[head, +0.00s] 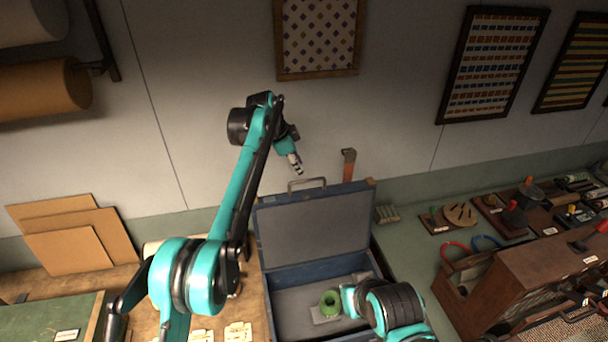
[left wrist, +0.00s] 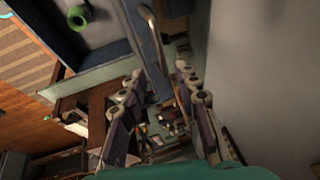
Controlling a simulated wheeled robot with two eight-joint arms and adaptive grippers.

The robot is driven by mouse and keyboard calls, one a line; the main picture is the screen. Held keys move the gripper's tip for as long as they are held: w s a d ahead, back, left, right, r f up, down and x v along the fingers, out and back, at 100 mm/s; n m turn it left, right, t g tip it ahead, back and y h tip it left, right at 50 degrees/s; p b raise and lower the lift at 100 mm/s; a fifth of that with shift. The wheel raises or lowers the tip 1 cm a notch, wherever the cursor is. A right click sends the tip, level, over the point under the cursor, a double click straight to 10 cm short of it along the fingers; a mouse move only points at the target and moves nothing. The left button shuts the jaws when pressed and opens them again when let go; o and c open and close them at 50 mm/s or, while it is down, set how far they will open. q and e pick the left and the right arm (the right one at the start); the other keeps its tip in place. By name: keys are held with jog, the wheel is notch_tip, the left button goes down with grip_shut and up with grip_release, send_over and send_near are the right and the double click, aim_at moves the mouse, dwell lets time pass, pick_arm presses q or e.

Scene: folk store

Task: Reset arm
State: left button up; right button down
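My left gripper (head: 296,163) hangs just above the raised lid of a blue case, near its metal handle (head: 307,184). In the left wrist view, the gripper's two fingers (left wrist: 160,78) stand apart with nothing held between them. The handle also shows there, just beyond the fingertips (left wrist: 152,38). My right arm (head: 392,306) shows only in part at the bottom of the head view, over the case's right front, and its gripper is not visible.
The blue case (head: 345,187) stands open, with a green ring-shaped object (head: 330,303) inside. Brown boards (head: 80,240) lean on the wall at left. A wooden rack (head: 500,282) and stamp-like tools stand at right. The wall is behind the left gripper.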

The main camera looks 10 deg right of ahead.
pick_arm(q)
jog(key=shift+v, duration=1.2)
jog(key=s+a+f+n+t+y+b, duration=0.1)
jog(key=s+a+f+n+b, duration=0.45)
jog(key=s+a+b, duration=0.3)
jog(key=s+a+f+n+t+y+b, duration=0.1)
jog(key=s+a+f+n+t+b, duration=0.1)
jog(key=s+a+f+n+b, duration=0.6)
jog(key=s+a+f+b, duration=0.4)
jog(key=s+f, duration=0.2)
jog(key=s+a+f+n+t+y+b, duration=0.1)
jog(key=s+a+f+n+b, duration=0.1)
jog(key=s+a+f+b, duration=0.3)
jog(key=s+a+f+n+t+y+b, duration=0.1)
jog(key=s+a+f+b, duration=0.4)
jog(key=s+f, duration=0.6)
notch_tip(320, 180, down, 4)
jog(key=shift+r+n, duration=0.1)
jog(key=shift+n, duration=0.65)
